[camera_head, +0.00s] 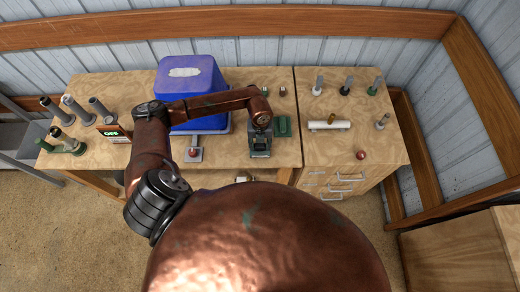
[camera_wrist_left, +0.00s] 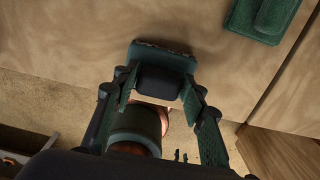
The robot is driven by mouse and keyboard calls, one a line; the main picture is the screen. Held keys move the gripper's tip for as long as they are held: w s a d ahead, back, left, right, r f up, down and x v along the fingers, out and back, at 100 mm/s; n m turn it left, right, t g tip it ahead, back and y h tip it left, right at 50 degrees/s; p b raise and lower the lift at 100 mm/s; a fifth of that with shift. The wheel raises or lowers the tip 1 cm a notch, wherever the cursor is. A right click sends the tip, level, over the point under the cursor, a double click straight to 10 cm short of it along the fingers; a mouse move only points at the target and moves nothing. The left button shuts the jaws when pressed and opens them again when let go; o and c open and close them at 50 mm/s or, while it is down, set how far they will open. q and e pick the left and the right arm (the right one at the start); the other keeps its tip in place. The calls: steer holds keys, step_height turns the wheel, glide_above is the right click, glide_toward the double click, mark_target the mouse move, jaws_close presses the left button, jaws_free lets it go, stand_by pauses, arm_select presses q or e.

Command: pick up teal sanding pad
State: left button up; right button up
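The teal sanding pad (camera_wrist_left: 163,57) lies on the wooden table in the left wrist view, with a dark raised block on top. It also shows in the head view (camera_head: 260,154), mostly covered by my left gripper (camera_head: 260,140). In the left wrist view my left gripper (camera_wrist_left: 160,88) is low over the pad, its fingers apart on either side of the raised block. I see no clear contact. My right gripper is not in view.
A similar green pad (camera_head: 283,126) lies just right of the gripper. A blue box (camera_head: 190,75) stands at the back left. A white roller (camera_head: 329,125), a red ball (camera_head: 361,155) and several upright pegs stand to the right. The table's front edge is close to the pad.

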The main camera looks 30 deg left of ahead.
mark_target(260, 146)
arm_select(q)
steer(key=shift+s+r, duration=0.1)
steer(key=shift+s, duration=0.1)
steer(key=c, duration=0.3)
steer(key=shift+c, duration=1)
steer(key=shift+w, duration=0.15)
steer(key=c, duration=0.3)
steer(key=shift+r+b, duration=0.3)
steer(key=shift+r, duration=0.05)
step_height(260, 146, up, 2)
steer(key=shift+d+r+b, duration=0.1)
steer(key=shift+r+b, duration=0.15)
steer(key=shift+b, duration=0.45)
steer(key=s+d+r+b, duration=0.3)
steer(key=s+d+r, duration=0.6)
steer(key=d, duration=0.1)
steer(key=shift+d+r, duration=0.2)
steer(key=shift+r, duration=0.2)
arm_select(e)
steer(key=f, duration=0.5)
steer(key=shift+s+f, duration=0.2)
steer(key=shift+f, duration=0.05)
